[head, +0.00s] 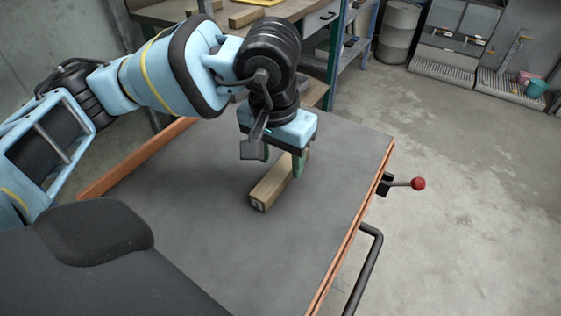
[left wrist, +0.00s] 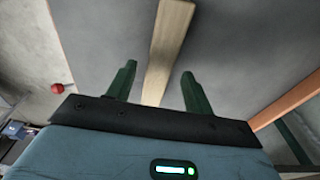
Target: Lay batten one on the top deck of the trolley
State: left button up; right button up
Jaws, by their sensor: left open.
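A wooden batten (head: 270,190) lies on the grey top deck (head: 200,180) of the trolley, with a small pale mark on its near end; I cannot read it. The batten also shows in the left wrist view (left wrist: 167,45), running away between the fingers. My left gripper (head: 284,162) points down over the batten's far part, open, with one green finger on each side of it. In the left wrist view the gripper (left wrist: 159,72) shows a gap between each finger and the batten. My right gripper is not in view.
The deck is bare around the batten and has orange edges (head: 345,240). A red-knobbed lever (head: 418,183) and a dark handle (head: 367,265) stick out on the right. A workbench (head: 290,10) with more wood pieces stands behind.

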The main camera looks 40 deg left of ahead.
aim_at(277, 174)
pick_arm(q)
notch_tip(277, 174, up, 10)
jog(key=s+p, duration=0.1)
jog(key=shift+f, duration=0.15)
jog(key=shift+s+d, duration=0.1)
dwell(0.4)
